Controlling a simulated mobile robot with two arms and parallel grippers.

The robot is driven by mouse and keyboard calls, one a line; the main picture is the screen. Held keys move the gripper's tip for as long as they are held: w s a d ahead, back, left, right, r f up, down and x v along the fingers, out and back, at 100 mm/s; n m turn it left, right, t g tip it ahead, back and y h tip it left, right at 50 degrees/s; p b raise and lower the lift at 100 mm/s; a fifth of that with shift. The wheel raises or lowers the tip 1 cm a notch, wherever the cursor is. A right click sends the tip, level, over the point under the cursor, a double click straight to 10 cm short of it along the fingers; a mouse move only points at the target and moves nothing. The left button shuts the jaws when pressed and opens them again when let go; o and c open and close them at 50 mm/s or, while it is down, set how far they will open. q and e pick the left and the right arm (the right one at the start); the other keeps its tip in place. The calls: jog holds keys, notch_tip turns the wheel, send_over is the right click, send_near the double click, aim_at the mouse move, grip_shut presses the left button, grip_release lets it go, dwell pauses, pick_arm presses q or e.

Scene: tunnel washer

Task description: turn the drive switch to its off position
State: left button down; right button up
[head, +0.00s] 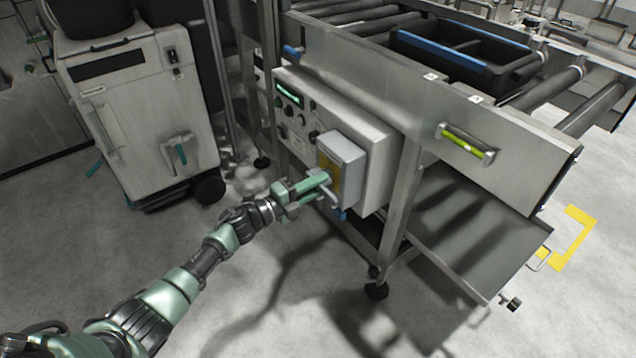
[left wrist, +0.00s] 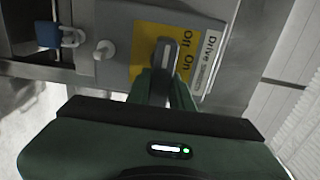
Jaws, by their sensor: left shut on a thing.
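The drive switch box (head: 345,150) is a light grey box on the front of the control panel, with a yellow plate on its face. In the left wrist view the yellow plate (left wrist: 146,45) reads "Off" and "On", next to a white label (left wrist: 209,58) reading "Drive". The dark switch handle (left wrist: 166,56) stands in front of the plate. My left gripper (head: 322,187) is at the box's face; in the left wrist view its fingers (left wrist: 165,84) are closed around the handle. The fingers hide part of the handle. My right gripper is not in view.
A blue padlock (left wrist: 48,35) hangs beside the switch. The control panel (head: 292,112) has several knobs and a small display. A roller conveyor with a black crate (head: 408,47) is above. A grey wheeled machine (head: 135,100) stands left. The floor in front is clear.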

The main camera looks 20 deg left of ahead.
pick_arm(q)
jog(key=shift+f, duration=0.1)
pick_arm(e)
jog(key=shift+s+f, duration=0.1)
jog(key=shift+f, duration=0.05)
pick_arm(q)
jog(key=c, duration=1.2)
grip_release()
jog(key=shift+c, duration=0.2)
jog(key=shift+s+a, duration=0.1)
jog(key=v, duration=0.7)
jog(key=shift+s+a+p, duration=0.2)
jog(key=shift+s+p, duration=0.1)
jog(key=shift+p, duration=0.05)
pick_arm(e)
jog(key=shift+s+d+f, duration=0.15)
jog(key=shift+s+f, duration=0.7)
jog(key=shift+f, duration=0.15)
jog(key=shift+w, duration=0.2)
